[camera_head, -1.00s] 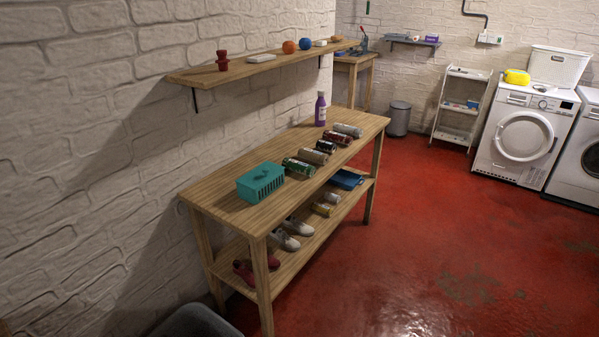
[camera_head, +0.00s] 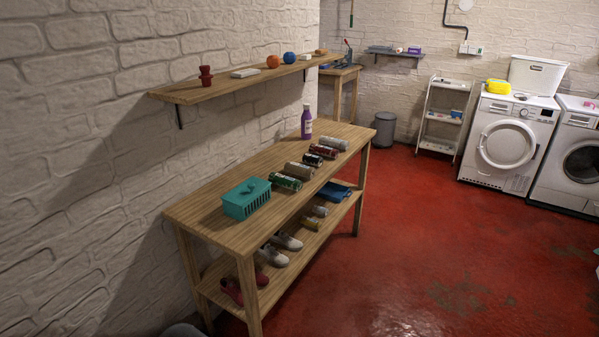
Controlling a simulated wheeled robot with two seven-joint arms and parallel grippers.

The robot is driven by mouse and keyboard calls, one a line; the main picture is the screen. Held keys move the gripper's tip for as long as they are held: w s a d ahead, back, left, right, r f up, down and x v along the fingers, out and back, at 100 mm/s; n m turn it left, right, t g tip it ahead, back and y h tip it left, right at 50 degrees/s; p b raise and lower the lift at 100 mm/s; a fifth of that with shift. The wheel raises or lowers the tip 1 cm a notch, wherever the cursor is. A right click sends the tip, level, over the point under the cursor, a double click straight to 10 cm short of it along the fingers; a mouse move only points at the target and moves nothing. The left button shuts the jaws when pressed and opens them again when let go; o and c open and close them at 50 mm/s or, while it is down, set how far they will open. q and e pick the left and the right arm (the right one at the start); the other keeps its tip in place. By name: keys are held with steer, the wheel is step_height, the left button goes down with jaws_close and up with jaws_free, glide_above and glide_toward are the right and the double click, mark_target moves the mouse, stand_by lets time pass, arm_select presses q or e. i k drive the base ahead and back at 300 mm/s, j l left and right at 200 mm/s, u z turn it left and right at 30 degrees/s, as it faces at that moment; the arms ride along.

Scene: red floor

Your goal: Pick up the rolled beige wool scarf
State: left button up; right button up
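A row of several rolled, cylinder-shaped items lies across the top of the wooden table. A beige-brown roll (camera_head: 299,170) lies in the row between a green roll (camera_head: 285,182) and a dark red roll (camera_head: 312,160); it looks most like the beige scarf, but its wool texture is too small to tell. A pale grey roll (camera_head: 333,143) lies at the far end, beside a dark roll (camera_head: 323,151). Neither of my grippers is in view.
The wooden table (camera_head: 207,211) stands along the white brick wall, with a teal basket (camera_head: 246,199) and a purple bottle (camera_head: 307,123) on top. Shoes (camera_head: 275,256) lie on its lower shelf. A wall shelf (camera_head: 222,86) hangs above. Red floor (camera_head: 400,240) right of it is clear.

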mark_target(301, 170)
steer(key=i+j, duration=0.15)
steer(key=i, duration=0.6)
steer(key=i+j, duration=0.1)
steer(key=i, duration=0.65)
steer(key=u, duration=0.8)
